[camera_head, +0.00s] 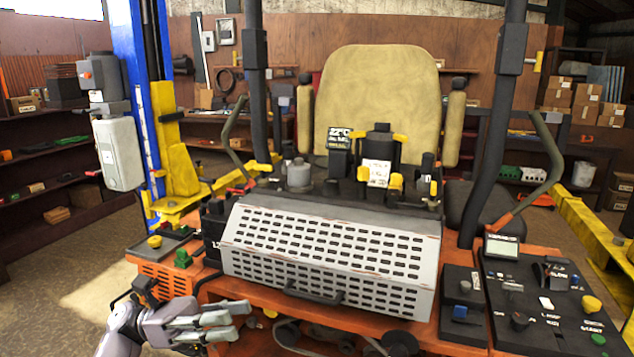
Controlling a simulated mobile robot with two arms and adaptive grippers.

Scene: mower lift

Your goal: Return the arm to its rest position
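My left gripper (236,320) is low in the head view, left of centre, in front of the orange mower body. Its grey fingers point to the right and lie near each other. I see nothing held between them, but I cannot tell how far apart they are. The mower (460,328) fills the middle, with a perforated light-grey cover (325,250) that has a dark handle (313,294). The cover is down. The gripper is below and left of this cover, apart from the handle. My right gripper is not in view.
A blue lift post (128,50) with a yellow bracket (174,140) stands at left. Control panels (545,300) sit at right, beside a yellow rail (590,230). A tan seat (375,100) and dark upright bars (257,80) rise behind. Open floor (60,290) lies at left.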

